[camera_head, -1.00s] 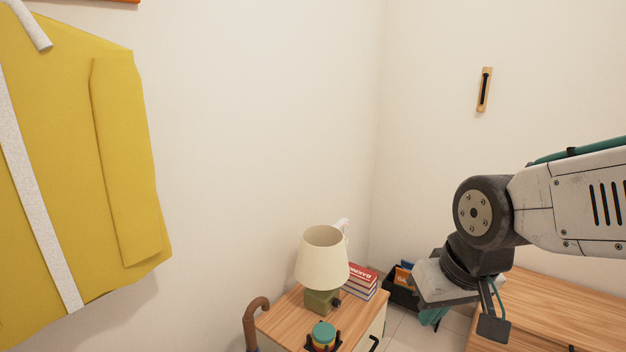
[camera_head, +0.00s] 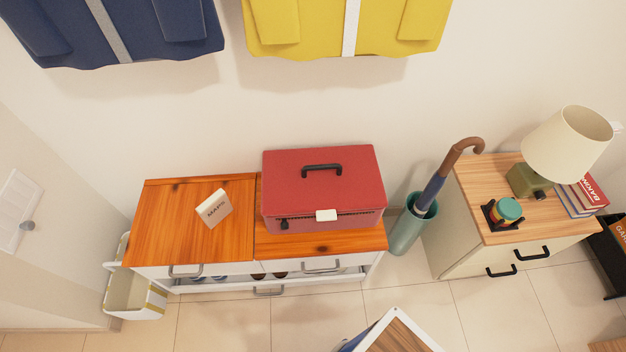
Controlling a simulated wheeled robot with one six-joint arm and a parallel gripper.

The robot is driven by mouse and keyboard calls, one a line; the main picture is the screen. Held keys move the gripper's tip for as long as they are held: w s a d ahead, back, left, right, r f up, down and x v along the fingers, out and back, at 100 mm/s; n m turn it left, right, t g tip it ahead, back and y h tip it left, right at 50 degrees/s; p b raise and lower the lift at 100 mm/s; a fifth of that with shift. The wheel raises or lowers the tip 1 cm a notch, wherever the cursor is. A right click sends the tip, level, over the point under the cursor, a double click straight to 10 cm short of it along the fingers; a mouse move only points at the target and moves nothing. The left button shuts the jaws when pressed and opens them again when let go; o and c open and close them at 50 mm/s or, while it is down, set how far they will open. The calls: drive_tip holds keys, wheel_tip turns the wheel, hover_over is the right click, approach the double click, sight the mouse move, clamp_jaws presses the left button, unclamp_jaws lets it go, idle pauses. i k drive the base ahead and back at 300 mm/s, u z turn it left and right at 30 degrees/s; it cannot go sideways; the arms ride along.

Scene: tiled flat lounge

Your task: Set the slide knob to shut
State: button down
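No part is clearly recognisable as the slide knob. A red box (camera_head: 320,180) with a black top handle stands on the orange wooden cabinet; its front has a dark horizontal strip, a small dark knob (camera_head: 284,225) near the left end and a white tab (camera_head: 326,215). My gripper is not in view.
The cabinet (camera_head: 160,220) also bears a small label block (camera_head: 214,208). A teal umbrella stand (camera_head: 405,232) and a light wooden cabinet (camera_head: 490,220) with a lamp (camera_head: 568,145) stand to the right. A white-edged, wood-topped thing (camera_head: 395,335) is at the bottom. Tiled floor (camera_head: 230,325) shows in front.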

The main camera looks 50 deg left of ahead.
sight(284, 226)
drive_tip(key=u, duration=1.65)
